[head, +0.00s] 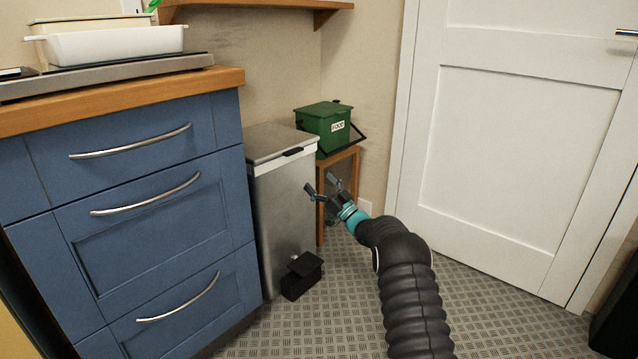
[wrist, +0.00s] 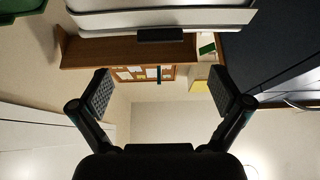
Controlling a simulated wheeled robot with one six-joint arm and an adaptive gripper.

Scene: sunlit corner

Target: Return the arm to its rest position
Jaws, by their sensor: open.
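My gripper (head: 322,187) is at the end of my black ribbed arm, in front of the right side of the steel bin (head: 283,215) in the head view. Its two fingers are spread and nothing is between them. In the wrist view my gripper (wrist: 158,92) also shows open and empty, with a finger at each side. The arm reaches forward from the lower right, over the floor. I cannot tell from the head view how far the fingertips are from the bin.
A green food caddy (head: 325,125) stands on a small wooden stand (head: 349,160) beside the bin. The bin has a black pedal (head: 302,275). Blue drawers (head: 140,215) are at the left, a white door (head: 510,130) at the right. Floor (head: 480,285) before the door is clear.

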